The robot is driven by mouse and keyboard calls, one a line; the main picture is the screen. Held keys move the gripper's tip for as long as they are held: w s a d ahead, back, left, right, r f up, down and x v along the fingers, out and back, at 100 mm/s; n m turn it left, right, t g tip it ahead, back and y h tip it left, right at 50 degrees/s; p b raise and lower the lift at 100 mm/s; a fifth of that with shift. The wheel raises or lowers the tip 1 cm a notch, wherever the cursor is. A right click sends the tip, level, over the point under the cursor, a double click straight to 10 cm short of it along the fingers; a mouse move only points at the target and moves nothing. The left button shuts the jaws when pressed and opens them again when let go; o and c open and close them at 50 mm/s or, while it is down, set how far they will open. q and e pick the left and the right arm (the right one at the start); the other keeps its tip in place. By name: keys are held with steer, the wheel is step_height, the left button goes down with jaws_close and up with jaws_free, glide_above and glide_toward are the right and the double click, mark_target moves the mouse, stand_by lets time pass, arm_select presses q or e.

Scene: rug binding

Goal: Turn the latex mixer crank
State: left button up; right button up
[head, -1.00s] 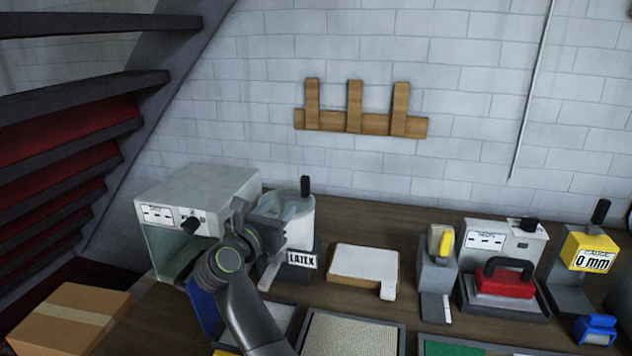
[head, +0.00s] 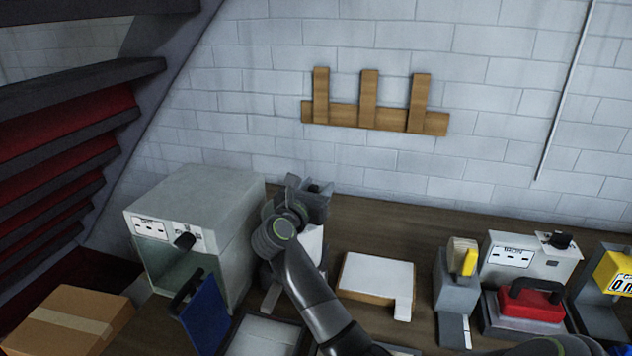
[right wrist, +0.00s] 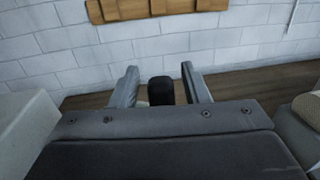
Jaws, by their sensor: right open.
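The latex mixer (head: 311,246) stands on the bench beside the grey oven-like box, mostly hidden behind my right arm; its label is covered. Its black crank handle (head: 315,188) shows at the top, by my right gripper (head: 306,190). In the right wrist view the dark crank handle (right wrist: 160,91) stands upright between the two spread fingers of my right gripper (right wrist: 161,84). The gripper is open, with a visible gap at the right finger. My left gripper is not in view.
The grey box (head: 215,195) with a black knob is close left of the mixer, with a blue panel (head: 205,315) before it. A white-topped block (head: 378,274) lies right of the mixer. A cardboard box (head: 68,318) sits at the left. The block wall is behind.

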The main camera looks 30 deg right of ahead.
steer(key=shift+s+r, duration=0.1)
steer(key=shift+a, duration=0.1)
steer(key=shift+c, duration=0.8)
jaws_close()
steer(key=shift+s+a+f+m+g+h+b, duration=0.15)
steer(key=shift+m+g+h+b, duration=0.2)
steer(key=shift+g+b, duration=0.2)
steer(key=shift+s+a+f+m+g+h+b, duration=0.1)
steer(key=shift+m+g+h+b, duration=0.2)
steer(key=shift+g+b, duration=0.2)
steer(key=m+g+b, duration=0.1)
steer(key=a+m+g+h+b, duration=0.1)
steer(key=g+b, duration=0.1)
steer(key=s+m+g+b, duration=0.1)
steer(key=g, duration=0.1)
steer(key=shift+a+m+b, duration=0.15)
steer(key=shift+m+b, duration=0.1)
steer(key=shift+b, duration=0.1)
steer(key=shift+s+a+r+m+g+h+b, duration=0.1)
steer(key=shift+a+m+g+h+b, duration=0.1)
steer(key=shift+m+g+b, duration=0.25)
steer(key=shift+s+a+r+m+g+h+b, duration=0.15)
steer(key=shift+m+g+b, duration=0.1)
steer(key=shift+g+b, duration=0.3)
steer(key=shift+w, duration=0.1)
